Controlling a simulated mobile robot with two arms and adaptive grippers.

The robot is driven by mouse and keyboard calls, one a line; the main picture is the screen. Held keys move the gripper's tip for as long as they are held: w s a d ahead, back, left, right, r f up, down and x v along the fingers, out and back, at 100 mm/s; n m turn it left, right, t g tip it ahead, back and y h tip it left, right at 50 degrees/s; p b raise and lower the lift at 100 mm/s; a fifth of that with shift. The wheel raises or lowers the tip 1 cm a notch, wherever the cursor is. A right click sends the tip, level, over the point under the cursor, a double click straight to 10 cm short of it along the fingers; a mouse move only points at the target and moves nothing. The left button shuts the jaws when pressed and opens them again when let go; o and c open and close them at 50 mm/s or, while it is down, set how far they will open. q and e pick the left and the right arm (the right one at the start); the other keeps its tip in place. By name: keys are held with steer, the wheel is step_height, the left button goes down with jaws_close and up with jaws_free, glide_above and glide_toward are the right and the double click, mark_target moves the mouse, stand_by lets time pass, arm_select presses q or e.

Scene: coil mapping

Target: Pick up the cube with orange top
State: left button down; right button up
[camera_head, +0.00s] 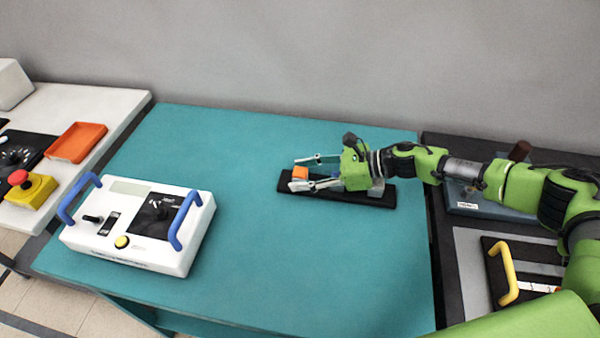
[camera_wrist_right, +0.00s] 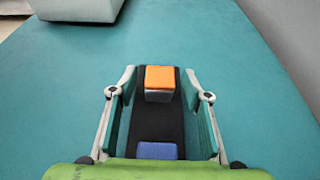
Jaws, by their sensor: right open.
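The cube with the orange top (camera_head: 300,173) sits near the left end of a black strip (camera_head: 357,196) on the teal table. In the right wrist view the orange-topped cube (camera_wrist_right: 160,82) stands between and slightly beyond the fingertips, with its grey side showing. My right gripper (camera_head: 310,172) is open, its fingers on either side of the strip; in the wrist view (camera_wrist_right: 160,84) there is a gap on each side of the cube. A blue-topped cube (camera_wrist_right: 157,150) sits closer to the palm on the same strip. My left gripper is not in view.
A white control box (camera_head: 135,250) with blue handles stands on the table's left. A white side table holds an orange tray (camera_head: 76,142) and a yellow box with a red button (camera_head: 30,187). A yellow handle (camera_head: 503,270) is at right. The table's middle is clear.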

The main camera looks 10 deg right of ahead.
steer(key=shift+w+a+f, duration=0.1)
steer(key=shift+a+f, duration=0.05)
steer(key=shift+a, duration=0.1)
steer(key=shift+c, duration=1)
steer(key=c, duration=1)
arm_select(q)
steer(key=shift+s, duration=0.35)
